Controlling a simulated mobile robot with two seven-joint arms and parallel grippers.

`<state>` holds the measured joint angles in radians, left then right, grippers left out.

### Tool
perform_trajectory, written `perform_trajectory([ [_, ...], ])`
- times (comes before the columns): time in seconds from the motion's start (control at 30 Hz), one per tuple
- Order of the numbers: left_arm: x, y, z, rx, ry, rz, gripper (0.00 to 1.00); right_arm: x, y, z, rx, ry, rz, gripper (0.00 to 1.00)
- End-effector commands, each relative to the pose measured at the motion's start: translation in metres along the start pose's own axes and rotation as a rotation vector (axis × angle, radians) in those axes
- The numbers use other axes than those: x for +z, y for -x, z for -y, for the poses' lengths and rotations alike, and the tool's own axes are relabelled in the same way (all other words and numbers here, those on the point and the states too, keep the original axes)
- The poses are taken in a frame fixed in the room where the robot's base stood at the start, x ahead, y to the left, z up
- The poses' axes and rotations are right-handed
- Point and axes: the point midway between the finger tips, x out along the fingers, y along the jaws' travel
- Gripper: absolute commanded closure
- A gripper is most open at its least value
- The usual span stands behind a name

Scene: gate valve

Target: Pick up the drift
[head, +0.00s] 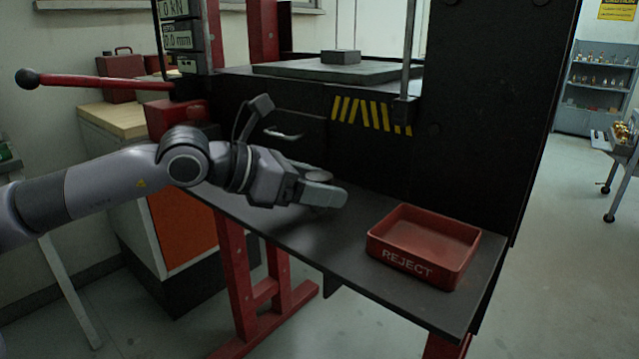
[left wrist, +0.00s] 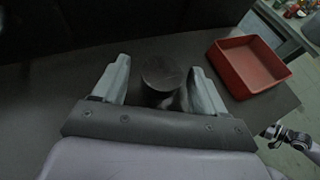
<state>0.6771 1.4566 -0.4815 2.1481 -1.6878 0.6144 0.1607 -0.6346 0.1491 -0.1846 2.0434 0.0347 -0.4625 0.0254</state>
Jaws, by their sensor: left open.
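The drift is a short, dark metal cylinder (left wrist: 162,74) with a round flat top. It stands upright on the dark shelf, between the two fingers of my left gripper (left wrist: 157,88). In the left wrist view the fingers are open, one on each side of it, with a gap to the left finger. I cannot tell if the right finger touches it. In the head view my left gripper (head: 322,192) hides most of the drift (head: 318,174); its top rim shows behind the fingers. What looks like my right gripper (left wrist: 274,132) shows small at the right edge of the left wrist view.
A red tray marked REJECT (head: 408,262) sits on the shelf (head: 345,240) to the right, apparently empty. It also shows in the left wrist view (left wrist: 232,84). The black press body (head: 470,120) rises behind. A red lever (head: 95,83) sticks out at left.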

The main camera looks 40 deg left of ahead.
Motion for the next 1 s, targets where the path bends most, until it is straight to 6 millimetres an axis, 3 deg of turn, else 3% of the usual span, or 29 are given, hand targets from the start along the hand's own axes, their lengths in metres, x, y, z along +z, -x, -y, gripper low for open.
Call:
perform_trajectory([
  [0.37, 0.000, -0.004, 0.000, 0.000, 0.000, 0.000, 0.31, -0.001, 0.001, 0.000, 0.001, 0.001, 0.000, 0.57],
  [0.57, 0.000, -0.004, 0.000, 0.000, -0.001, 0.000, 0.96, -0.001, 0.001, -0.001, 0.001, 0.002, 0.000, 0.57],
  [1.0, 0.012, 0.001, 0.000, 0.002, -0.003, 0.007, 0.96, -0.003, 0.003, -0.001, 0.001, 0.005, 0.002, 0.57],
])
